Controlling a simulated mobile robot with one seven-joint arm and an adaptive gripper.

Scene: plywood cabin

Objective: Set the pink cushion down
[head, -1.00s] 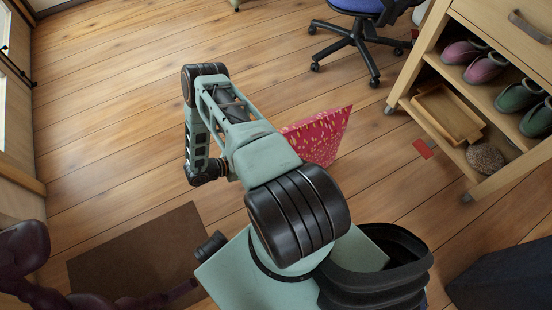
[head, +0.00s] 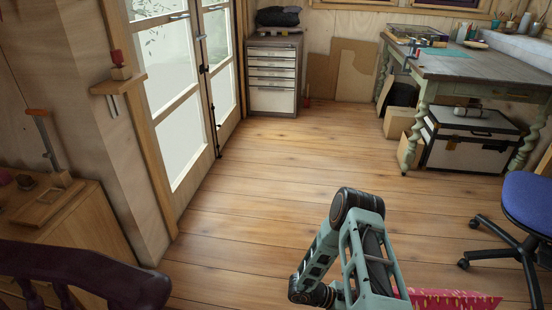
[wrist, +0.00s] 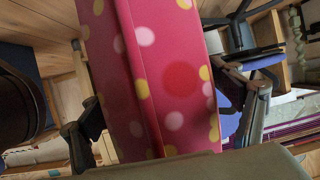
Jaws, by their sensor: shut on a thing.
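The pink cushion (wrist: 165,85) with pale pink, yellow and red dots fills the middle of the wrist view. My gripper (wrist: 168,112) is shut on it, with one dark finger at each side. In the head view, part of the cushion (head: 452,299) shows at the bottom edge, right of my arm's links. My gripper is hidden there. The floor under the cushion is out of the head view, so its height is unclear.
Bare plank floor (head: 250,180) is open ahead. A blue office chair (head: 528,215) stands at the right. Beyond it are a green-legged desk (head: 480,70) and a trunk (head: 465,145). A grey drawer cabinet (head: 273,80) stands at the back, glass doors (head: 180,80) at left.

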